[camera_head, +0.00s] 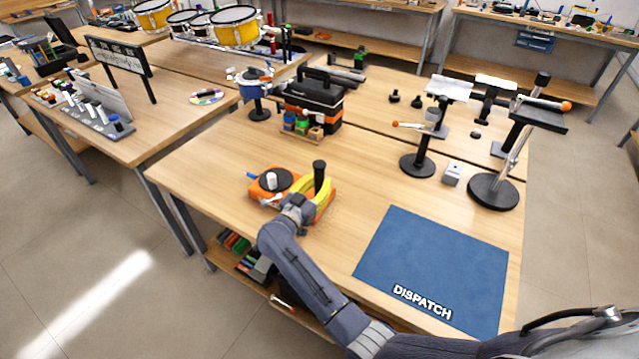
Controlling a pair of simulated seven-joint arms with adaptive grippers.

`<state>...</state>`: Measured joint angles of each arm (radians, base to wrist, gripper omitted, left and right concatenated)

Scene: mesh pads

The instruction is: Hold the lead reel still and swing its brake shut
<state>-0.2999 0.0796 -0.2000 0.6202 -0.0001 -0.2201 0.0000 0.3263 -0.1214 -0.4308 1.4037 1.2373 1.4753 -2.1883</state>
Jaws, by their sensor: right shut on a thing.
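The lead reel appears to be the low orange unit (325,204) on the wooden table, left of the blue mat. It has a black disc with a white knob (271,181) on its left, a curved yellow part (322,186) and an upright black post (319,176) on its right. A small blue tip sticks out at its left. I cannot tell which part is the brake. My right gripper (291,201) is at the reel's near side, shut on part of it; the wrist hides the exact grip. My left gripper is not in view.
A blue DISPATCH mat (430,262) lies right of the reel and is clear. A black and orange toolbox (313,100) stands behind the reel. Black stands (418,165) and a small white box (452,174) are at the right. Bare table surrounds the reel.

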